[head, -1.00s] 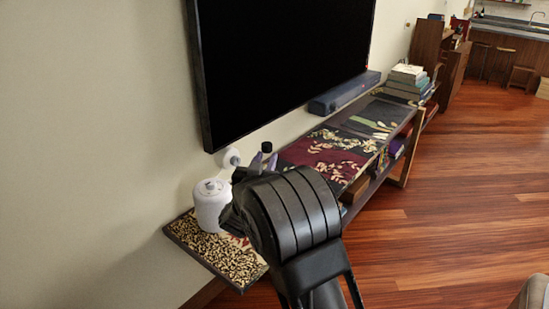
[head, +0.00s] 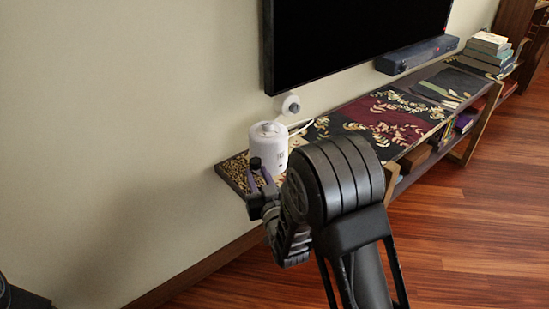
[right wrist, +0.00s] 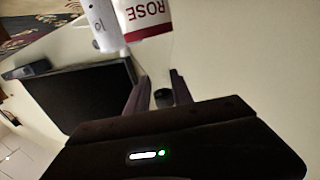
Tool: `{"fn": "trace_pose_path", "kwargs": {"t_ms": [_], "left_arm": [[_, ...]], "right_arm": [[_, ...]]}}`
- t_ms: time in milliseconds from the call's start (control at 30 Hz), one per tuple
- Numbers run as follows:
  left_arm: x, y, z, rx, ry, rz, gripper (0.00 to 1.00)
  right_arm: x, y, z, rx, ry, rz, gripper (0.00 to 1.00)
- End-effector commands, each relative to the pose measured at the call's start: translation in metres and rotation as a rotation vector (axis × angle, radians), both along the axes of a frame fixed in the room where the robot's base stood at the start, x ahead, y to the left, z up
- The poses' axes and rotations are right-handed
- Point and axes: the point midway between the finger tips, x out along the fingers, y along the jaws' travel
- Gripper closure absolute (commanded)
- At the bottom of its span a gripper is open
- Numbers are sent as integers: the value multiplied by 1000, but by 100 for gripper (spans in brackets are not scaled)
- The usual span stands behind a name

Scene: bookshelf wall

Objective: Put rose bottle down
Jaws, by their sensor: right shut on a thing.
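My right gripper (head: 263,182) is shut on the rose bottle by its upper part. In the head view the bottle's black cap (head: 256,162) stands just above the purple-grey fingers; its body is hidden by the gripper. In the right wrist view, which is upside down, the white and red ROSE label (right wrist: 146,18) is at the top. The cap (right wrist: 163,97) sits between the fingers (right wrist: 162,92), so the bottle is roughly upright. The gripper is in front of the shelf's near end, and I cannot tell whether the bottle touches anything. My left gripper is not in view.
A white lidded canister (head: 268,146) stands on the low shelf's patterned near end (head: 236,170), right behind my gripper. A round white object (head: 288,105) is by the wall. A television (head: 350,40) hangs above. A soundbar (head: 418,54) and stacked books (head: 488,48) lie farther along.

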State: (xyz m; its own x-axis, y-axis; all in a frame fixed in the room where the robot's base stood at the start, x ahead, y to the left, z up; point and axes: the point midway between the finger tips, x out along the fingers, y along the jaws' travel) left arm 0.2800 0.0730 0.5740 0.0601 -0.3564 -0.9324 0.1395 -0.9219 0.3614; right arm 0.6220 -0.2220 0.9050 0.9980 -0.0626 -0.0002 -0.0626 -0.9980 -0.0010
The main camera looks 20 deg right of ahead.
Motion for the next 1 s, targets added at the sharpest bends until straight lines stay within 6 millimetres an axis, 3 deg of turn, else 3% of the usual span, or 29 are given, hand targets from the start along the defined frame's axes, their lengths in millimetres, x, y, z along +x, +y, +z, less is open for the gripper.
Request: {"fn": "trace_pose_path", "kwargs": {"t_ms": [100,300,700,867,1000], "left_arm": [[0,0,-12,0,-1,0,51],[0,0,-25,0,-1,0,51],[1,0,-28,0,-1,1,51],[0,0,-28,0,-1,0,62],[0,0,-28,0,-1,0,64]], "right_arm": [[-7,13,-23,-1,-1,40,100],[-14,23,-43,0,-4,63,100],[-13,24,-46,0,-5,63,100],[-13,24,-46,-1,-5,63,100],[-13,24,-46,-1,-5,63,100]]}}
